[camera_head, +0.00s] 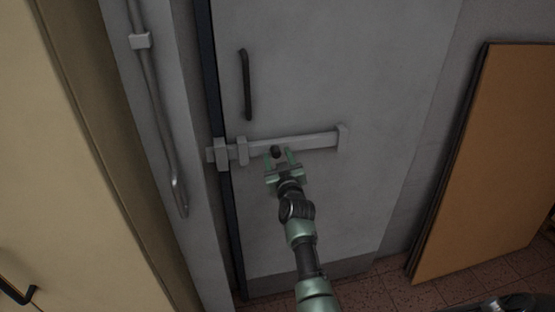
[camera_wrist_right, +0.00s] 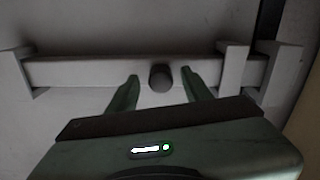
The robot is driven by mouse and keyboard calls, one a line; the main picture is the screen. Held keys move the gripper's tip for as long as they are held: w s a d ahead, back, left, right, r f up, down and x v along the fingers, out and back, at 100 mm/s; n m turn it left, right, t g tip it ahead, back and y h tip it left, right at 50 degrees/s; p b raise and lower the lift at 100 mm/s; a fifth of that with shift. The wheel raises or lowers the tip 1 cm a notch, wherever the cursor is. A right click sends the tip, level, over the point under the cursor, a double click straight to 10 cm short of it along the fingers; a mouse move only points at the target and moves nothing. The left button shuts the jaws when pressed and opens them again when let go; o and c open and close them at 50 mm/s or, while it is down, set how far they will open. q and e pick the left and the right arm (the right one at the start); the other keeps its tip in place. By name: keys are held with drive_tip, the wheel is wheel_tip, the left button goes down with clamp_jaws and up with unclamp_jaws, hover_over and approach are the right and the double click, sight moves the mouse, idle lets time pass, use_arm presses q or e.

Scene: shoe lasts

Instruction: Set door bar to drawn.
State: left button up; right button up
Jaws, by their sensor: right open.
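The door bar (camera_head: 308,143) is a pale grey horizontal bar on the grey door (camera_head: 330,75). Its left end reaches across the dark door edge into a bracket (camera_head: 221,154) on the frame side. A dark round knob (camera_head: 276,151) sticks out from the bar; it also shows in the right wrist view (camera_wrist_right: 161,77). My right gripper (camera_head: 278,157) is open, with its green fingers on either side of the knob. In the right wrist view the fingers (camera_wrist_right: 161,88) stand apart from the knob, with gaps on both sides. My left gripper is not in view.
A dark vertical handle (camera_head: 246,85) sits on the door above the bar. A pipe (camera_head: 158,110) runs down the wall at left, beside a cream cabinet (camera_head: 55,150). Brown boards (camera_head: 490,160) lean at right. Some tiled floor (camera_head: 385,292) is clear.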

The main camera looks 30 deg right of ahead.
clamp_jaws()
drive_tip(key=shift+f, duration=0.1)
idle(1.2)
